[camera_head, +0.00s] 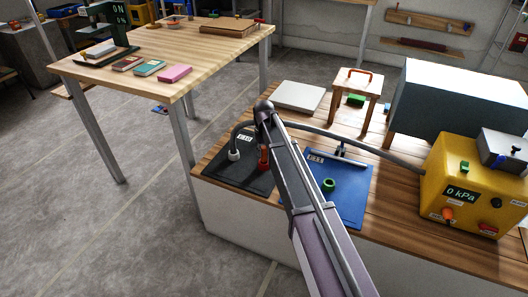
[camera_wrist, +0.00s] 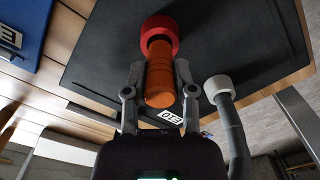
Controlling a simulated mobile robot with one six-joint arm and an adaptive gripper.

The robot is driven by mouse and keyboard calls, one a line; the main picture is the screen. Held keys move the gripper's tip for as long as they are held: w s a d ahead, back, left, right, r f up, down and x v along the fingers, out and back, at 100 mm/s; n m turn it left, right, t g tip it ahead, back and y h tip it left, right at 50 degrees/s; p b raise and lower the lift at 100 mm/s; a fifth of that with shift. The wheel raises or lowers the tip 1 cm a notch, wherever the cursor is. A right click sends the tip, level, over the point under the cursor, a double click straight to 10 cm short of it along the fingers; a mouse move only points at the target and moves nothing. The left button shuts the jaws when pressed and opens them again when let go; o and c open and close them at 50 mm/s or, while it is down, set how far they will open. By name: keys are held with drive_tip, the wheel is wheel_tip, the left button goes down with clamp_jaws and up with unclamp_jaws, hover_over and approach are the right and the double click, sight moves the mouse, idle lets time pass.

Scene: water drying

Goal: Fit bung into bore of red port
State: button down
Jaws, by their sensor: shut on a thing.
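In the wrist view my gripper (camera_wrist: 160,91) is shut on the orange cylindrical bung (camera_wrist: 160,76), with one finger on each side. The red port (camera_wrist: 159,27), a round red ring, is just beyond the bung's far end, over the black mat (camera_wrist: 228,42). The bung's far end overlaps the ring in line with it; I cannot tell whether it is inside the bore. In the head view the red port (camera_head: 263,160) stands on the black mat beside my arm, which hides the gripper and bung.
A white-collared fitting (camera_head: 234,154) on a grey hose stands left of the port; its collar is close to my right finger in the wrist view (camera_wrist: 218,88). A blue mat (camera_head: 350,208) with a green ring (camera_head: 328,185) lies right. A yellow box (camera_head: 468,183) reads 0 kPa.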

sight(264, 161)
drive_tip(key=shift+f+b, duration=1.5)
drive_tip(key=shift+f, duration=0.1)
drive_tip(key=shift+c, duration=1.8)
unclamp_jaws()
drive_tip(key=shift+r, duration=0.15)
wheel_tip(264, 161, up, 9)
drive_tip(key=p, duration=0.9)
drive_tip(key=shift+r, duration=0.15)
drive_tip(key=s+d+m, duration=0.5)
drive_tip(key=s+d, duration=1.9)
drive_tip(key=s, duration=0.2)
wheel_tip(264, 161, up, 30)
drive_tip(key=p, duration=3.1)
drive_tip(key=shift+w+r, duration=0.15)
drive_tip(key=shift+r, duration=0.1)
